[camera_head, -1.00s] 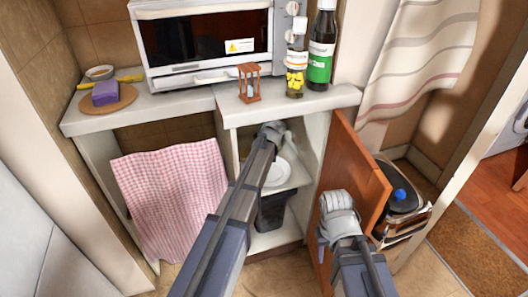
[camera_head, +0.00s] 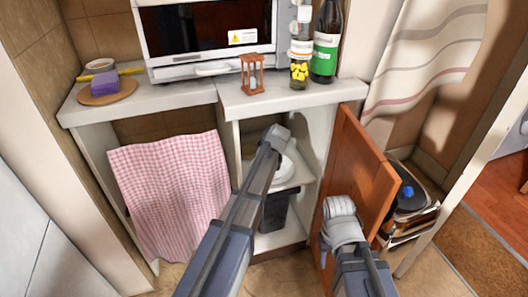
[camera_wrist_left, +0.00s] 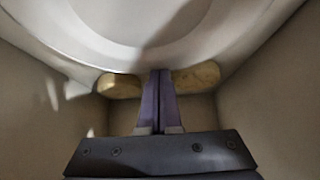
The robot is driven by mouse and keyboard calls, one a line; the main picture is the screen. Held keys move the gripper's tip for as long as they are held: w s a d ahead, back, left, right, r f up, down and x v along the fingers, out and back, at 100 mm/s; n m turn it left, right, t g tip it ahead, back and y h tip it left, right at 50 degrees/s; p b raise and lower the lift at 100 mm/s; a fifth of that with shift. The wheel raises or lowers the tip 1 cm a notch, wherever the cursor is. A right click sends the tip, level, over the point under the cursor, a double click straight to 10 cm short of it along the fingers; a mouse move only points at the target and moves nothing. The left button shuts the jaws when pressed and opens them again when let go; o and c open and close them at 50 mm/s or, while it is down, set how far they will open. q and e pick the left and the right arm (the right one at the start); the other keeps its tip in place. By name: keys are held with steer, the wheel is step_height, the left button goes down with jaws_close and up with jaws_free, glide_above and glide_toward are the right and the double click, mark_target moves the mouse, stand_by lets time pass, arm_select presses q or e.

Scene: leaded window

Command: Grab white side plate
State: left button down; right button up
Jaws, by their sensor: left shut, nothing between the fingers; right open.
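The white side plate (camera_head: 287,169) lies on a shelf inside the open cupboard, partly hidden behind my left arm. In the left wrist view the plate (camera_wrist_left: 150,48) is large and pale, filling the top of the picture. My left gripper (camera_wrist_left: 158,74) is shut with nothing between its fingers; its tips overlap the plate's near rim in that view, and I cannot tell whether they touch it. In the head view the left gripper (camera_head: 277,138) reaches into the cupboard. My right gripper (camera_head: 340,212) is open and empty, beside the cupboard door.
The brown cupboard door (camera_head: 362,180) stands open to the right. A dark bin (camera_head: 276,210) is below the plate's shelf. A pink checked cloth (camera_head: 172,190) hangs at left. An hourglass (camera_head: 252,75) and bottles (camera_head: 326,42) stand on the counter (camera_head: 290,99) above.

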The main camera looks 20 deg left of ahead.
arm_select(q)
steer(key=s+d, duration=0.2)
steer(key=s, duration=0.1)
steer(key=s+d, duration=0.1)
steer(key=shift+s, duration=0.4)
steer(key=shift+w, duration=0.1)
steer(key=shift+r, duration=0.1)
